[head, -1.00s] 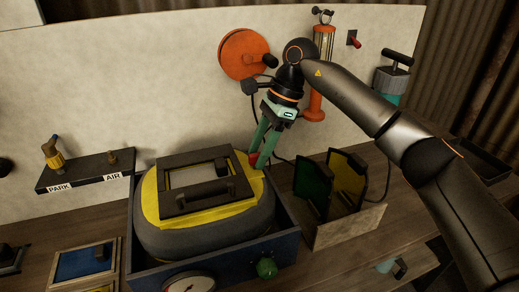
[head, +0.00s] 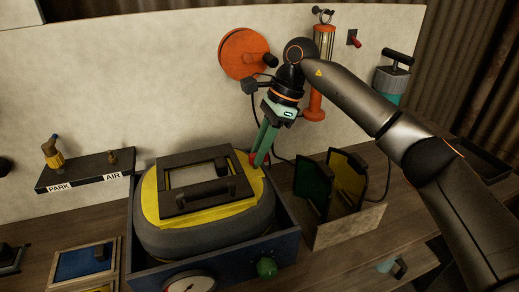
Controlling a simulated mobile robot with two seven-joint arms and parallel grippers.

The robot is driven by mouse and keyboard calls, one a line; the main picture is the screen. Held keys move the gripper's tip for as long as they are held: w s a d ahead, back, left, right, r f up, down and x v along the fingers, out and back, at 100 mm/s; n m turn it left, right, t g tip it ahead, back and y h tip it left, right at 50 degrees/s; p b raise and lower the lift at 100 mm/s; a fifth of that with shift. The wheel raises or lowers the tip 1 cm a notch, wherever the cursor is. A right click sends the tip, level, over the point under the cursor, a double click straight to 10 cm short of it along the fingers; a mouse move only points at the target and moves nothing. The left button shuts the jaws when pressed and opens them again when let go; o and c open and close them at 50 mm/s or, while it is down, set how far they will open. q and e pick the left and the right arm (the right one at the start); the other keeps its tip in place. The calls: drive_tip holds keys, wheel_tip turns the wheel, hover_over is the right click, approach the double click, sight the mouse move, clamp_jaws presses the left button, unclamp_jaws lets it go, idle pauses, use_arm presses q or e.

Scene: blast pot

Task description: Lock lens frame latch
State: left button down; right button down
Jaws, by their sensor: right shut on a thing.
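The lens frame (head: 205,182) is a black rectangular frame with a black handle, lying on the yellow top (head: 224,208) of a rounded grey helmet-like body. That body sits in a dark blue tray (head: 286,229). A small red latch (head: 253,157) is at the frame's far right corner. My right gripper (head: 259,160) reaches down there with its green fingers close together, shut on the red latch. The fingertips partly hide the latch, so its exact angle is hard to tell. My left gripper is not in view.
A holder (head: 350,227) with green and yellow plates stands just right of the tray. A gauge (head: 190,283) and green knob (head: 266,268) are on the tray's front. A PARK/AIR shelf (head: 88,170) is at left. An orange disc (head: 243,54) is on the wall behind.

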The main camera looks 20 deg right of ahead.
drive_tip(key=m+b, duration=0.1)
drive_tip(key=m, duration=0.1)
drive_tip(key=m+t, duration=0.1)
drive_tip(key=m, duration=0.1)
drive_tip(key=m+t+b, duration=0.1)
drive_tip(key=m, duration=0.1)
drive_tip(key=shift+s+a+f+h+b, duration=0.1)
drive_tip(key=shift+s+h+b, duration=0.2)
drive_tip(key=m+t+b, duration=0.1)
drive_tip(key=m, duration=0.1)
drive_tip(key=m+h+b, duration=0.1)
drive_tip(key=m, duration=0.2)
drive_tip(key=shift+s+a+t, duration=0.15)
drive_tip(key=shift+t, duration=0.25)
drive_tip(key=m+h+b, duration=0.1)
drive_tip(key=m, duration=0.1)
drive_tip(key=shift+a+m, duration=0.1)
drive_tip(key=shift+m, duration=0.2)
drive_tip(key=shift+m+t+h+b, duration=0.3)
drive_tip(key=shift+m+h, duration=0.1)
drive_tip(key=shift+m, duration=0.4)
drive_tip(key=shift+a+m+h, duration=0.1)
drive_tip(key=shift+m+h, duration=0.2)
drive_tip(key=shift+m, duration=0.3)
drive_tip(key=shift+m+b, duration=0.4)
drive_tip(key=shift+m, duration=0.2)
drive_tip(key=shift+h, duration=0.3)
